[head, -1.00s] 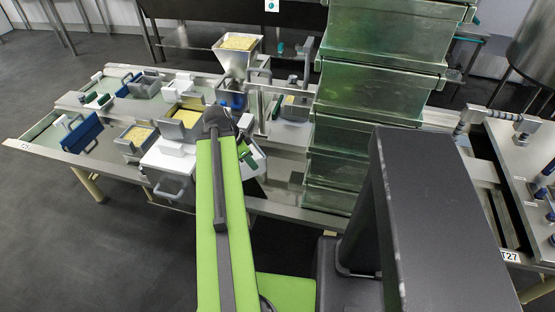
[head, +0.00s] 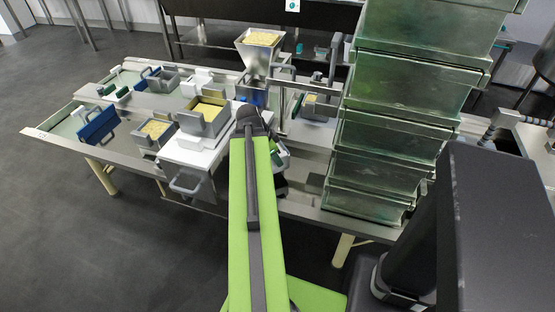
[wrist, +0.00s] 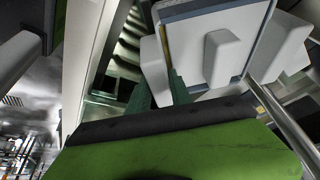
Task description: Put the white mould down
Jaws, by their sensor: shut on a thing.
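My gripper shows in the wrist view as two dark green fingers (wrist: 160,90), shut on a white piece that I take to be the white mould (wrist: 222,58). It has a pale flat face, a raised white block and a grey-blue edge, and it looks tilted in that view. In the head view my gripper (head: 277,153) is at the end of my green arm, over the near edge of the steel table (head: 305,205). My arm hides most of the gripper and the held piece there, so I cannot tell whether the piece touches a surface.
Left of my gripper, a white stand (head: 200,152) with a grey handle bears a grey mould with yellow curd (head: 208,112). Another curd mould (head: 155,132) and a blue mould (head: 97,124) stand farther left. A tall stack of green crates (head: 385,140) is close on the right.

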